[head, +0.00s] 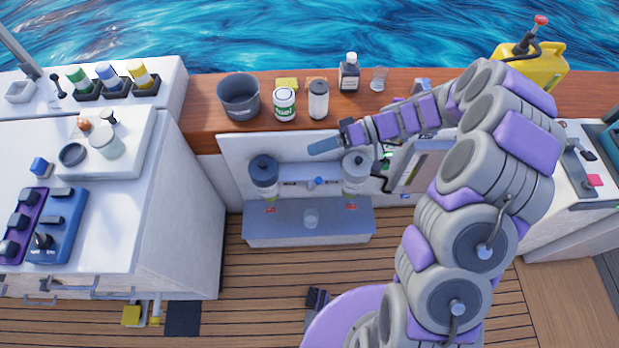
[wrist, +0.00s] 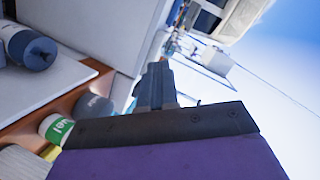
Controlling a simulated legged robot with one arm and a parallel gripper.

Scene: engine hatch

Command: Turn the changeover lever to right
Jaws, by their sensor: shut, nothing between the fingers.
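A small blue piece (head: 318,181), which looks like the changeover lever, sits on the pale bracket between two filters on the white back panel. It is too small to tell which way it points. The left filter (head: 264,178) has a dark blue-grey top and the right filter (head: 356,172) a grey one. My gripper (head: 313,149) is shut and empty, pointing left in front of the panel. In the head view it appears above the blue piece and apart from it. In the wrist view its dark fingers (wrist: 156,84) are together; I cannot make out the lever there.
A wooden ledge above the panel holds a dark bucket (head: 238,96), a green-labelled can (head: 284,104), a jar (head: 318,100) and a dark bottle (head: 349,72). A grey tray (head: 310,231) lies below the filters. A white counter (head: 160,190) stands left.

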